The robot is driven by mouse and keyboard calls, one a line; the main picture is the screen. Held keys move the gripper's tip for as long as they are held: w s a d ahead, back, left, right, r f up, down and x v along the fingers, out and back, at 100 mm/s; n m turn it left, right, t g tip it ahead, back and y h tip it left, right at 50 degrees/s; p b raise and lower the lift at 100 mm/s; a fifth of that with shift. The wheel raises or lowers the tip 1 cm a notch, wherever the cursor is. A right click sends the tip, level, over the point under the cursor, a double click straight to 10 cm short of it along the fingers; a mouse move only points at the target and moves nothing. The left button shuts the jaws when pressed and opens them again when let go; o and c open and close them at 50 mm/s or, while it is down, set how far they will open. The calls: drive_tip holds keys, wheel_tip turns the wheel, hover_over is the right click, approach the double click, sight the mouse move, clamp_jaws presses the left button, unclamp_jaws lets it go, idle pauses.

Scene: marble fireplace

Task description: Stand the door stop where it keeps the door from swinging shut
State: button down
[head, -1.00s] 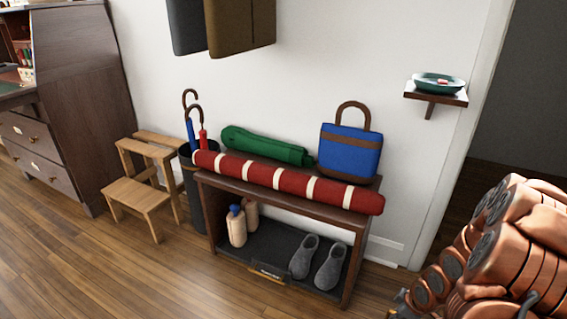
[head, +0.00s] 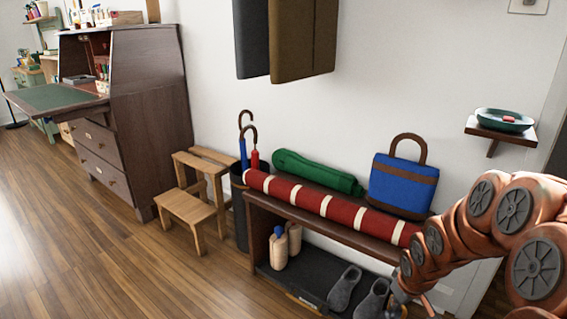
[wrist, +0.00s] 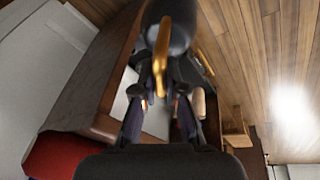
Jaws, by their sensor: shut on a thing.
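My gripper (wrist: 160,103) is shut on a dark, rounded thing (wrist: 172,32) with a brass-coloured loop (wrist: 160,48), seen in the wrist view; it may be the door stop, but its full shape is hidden. The loop lies between the fingertips. In the head view my wrist is low at the right end of the shoe bench, and the held thing cannot be made out. No door leaf shows. A dark opening (head: 557,160) is partly visible at the right edge, behind my arm.
The shoe bench (head: 345,234) carries a red striped roll (head: 315,201), a green roll (head: 315,173) and a blue bag (head: 402,187). Slippers (head: 344,289) sit below. A step stool (head: 190,205) and a desk (head: 150,120) stand left. Floor (head: 90,250) at left is clear.

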drive_tip(key=w+a+r+m, duration=0.2)
drive_tip(key=w+a+r, duration=0.2)
drive_tip(key=a+r, duration=0.2)
drive_tip(key=w+a+r+m+h, duration=0.1)
drive_tip(key=w+a+r+m, duration=0.1)
drive_tip(key=w+a+r, duration=0.3)
wheel_tip(320, 180, up, 4)
drive_tip(key=shift+w+a+r, duration=0.2)
drive_tip(key=shift+w+a, duration=0.1)
drive_tip(key=shift+a, duration=0.25)
drive_tip(key=shift+r, duration=0.1)
drive_tip(key=shift+f, duration=0.2)
drive_tip(key=w+d+r+p+v, duration=0.1)
drive_tip(key=w+d+p+v, duration=0.1)
drive_tip(key=p+v, duration=1.3)
drive_tip(key=w+d+r+p+v, duration=0.1)
drive_tip(key=w+p+v, duration=0.3)
drive_tip(key=p+v, duration=1.1)
drive_tip(key=shift+s+d+r+p, duration=0.2)
drive_tip(key=shift+d+r+p, duration=0.4)
drive_tip(key=shift+p, duration=6.3)
drive_tip(key=shift+f, duration=0.1)
